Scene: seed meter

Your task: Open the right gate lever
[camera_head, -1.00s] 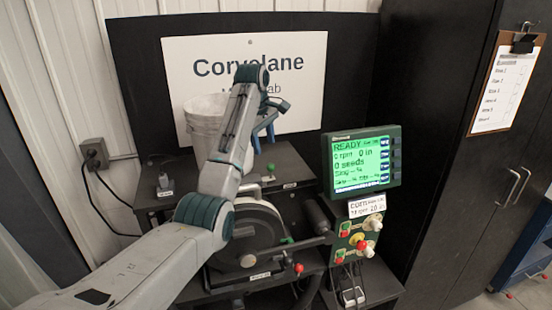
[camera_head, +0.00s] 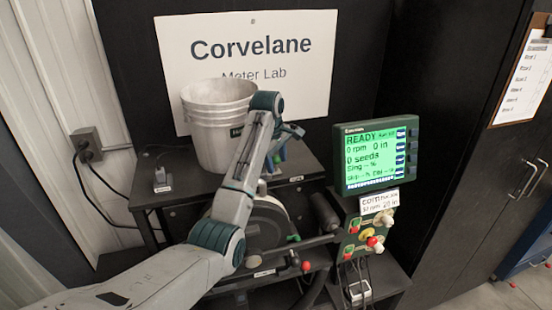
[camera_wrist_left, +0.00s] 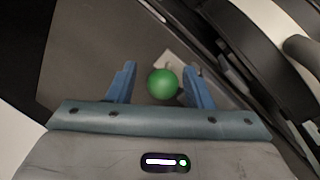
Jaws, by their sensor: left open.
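A green ball knob (camera_wrist_left: 162,84) shows between the two blue fingers of my left gripper (camera_wrist_left: 163,70) in the left wrist view. The fingers are open, with a gap on either side of the ball. In the head view my left gripper (camera_head: 284,146) points down over the shelf right of the bucket, and the green knob (camera_head: 277,158) shows by its fingers. A second green knob (camera_head: 293,238) and a red knob (camera_head: 306,266) are lower, on the front of the seed meter (camera_head: 268,228). I cannot tell which knob belongs to the right gate lever. My right gripper is not in view.
A white bucket (camera_head: 212,145) stands on the dark shelf, close to my left arm. A monitor (camera_head: 376,157) reading READY is at the right, above a panel of knobs and buttons (camera_head: 368,242). A dark roller (camera_head: 325,212) sits beside the meter.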

